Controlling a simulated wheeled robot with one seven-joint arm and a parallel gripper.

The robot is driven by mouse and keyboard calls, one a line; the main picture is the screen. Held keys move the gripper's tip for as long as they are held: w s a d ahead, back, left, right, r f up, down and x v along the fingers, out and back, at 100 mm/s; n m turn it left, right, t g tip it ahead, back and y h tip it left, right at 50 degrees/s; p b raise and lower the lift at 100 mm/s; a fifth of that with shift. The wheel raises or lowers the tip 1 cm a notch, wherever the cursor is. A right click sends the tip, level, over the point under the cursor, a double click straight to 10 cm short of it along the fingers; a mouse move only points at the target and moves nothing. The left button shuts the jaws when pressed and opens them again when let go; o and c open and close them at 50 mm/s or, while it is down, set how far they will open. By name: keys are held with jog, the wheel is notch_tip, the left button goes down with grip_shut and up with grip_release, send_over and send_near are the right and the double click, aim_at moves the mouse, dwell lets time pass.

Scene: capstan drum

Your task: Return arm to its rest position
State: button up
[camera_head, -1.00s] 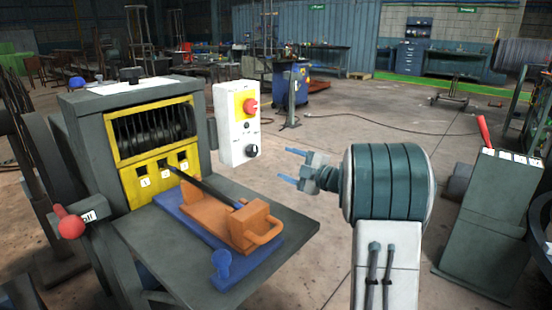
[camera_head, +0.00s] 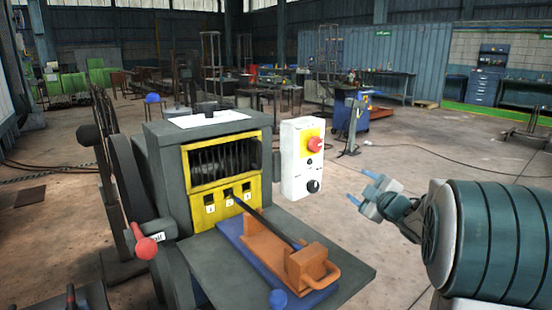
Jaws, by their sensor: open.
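My gripper (camera_head: 362,188) is at the right, with two blue fingertips spread apart and nothing between them. It points left and up in the picture, in open air right of the machine. My grey-green arm (camera_head: 495,240) fills the right edge and is cut off by the frame. The grey machine (camera_head: 165,165) with a yellow-framed drum opening (camera_head: 225,165) stands left of my gripper, clear of it.
A white control box (camera_head: 301,170) with a red knob (camera_head: 315,144) is the nearest thing to my fingertips. An orange holder (camera_head: 300,268) lies on a blue base on the machine's table (camera_head: 345,270). A red-knobbed lever (camera_head: 146,247) sticks out front left. Open floor (camera_head: 410,150) lies behind my gripper.

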jog(key=s+r+m+g+h+p, duration=0.2)
jog(key=s+r+m+h+p, duration=0.3)
jog(key=r+m, duration=0.1)
jog(key=s+a+m+g+p, duration=0.3)
jog(key=s+g+p, duration=0.1)
jog(key=s, duration=0.6)
jog(key=s+a+m+g+p, duration=0.3)
jog(key=s+p, duration=0.1)
jog(key=s, duration=0.6)
jog(key=s+a+m+g+p, duration=0.2)
jog(key=s+a+g+p, duration=0.2)
jog(key=s, duration=0.7)
jog(key=shift+m+g, duration=0.3)
jog(key=shift+m, duration=0.1)
jog(key=shift+r, duration=0.1)
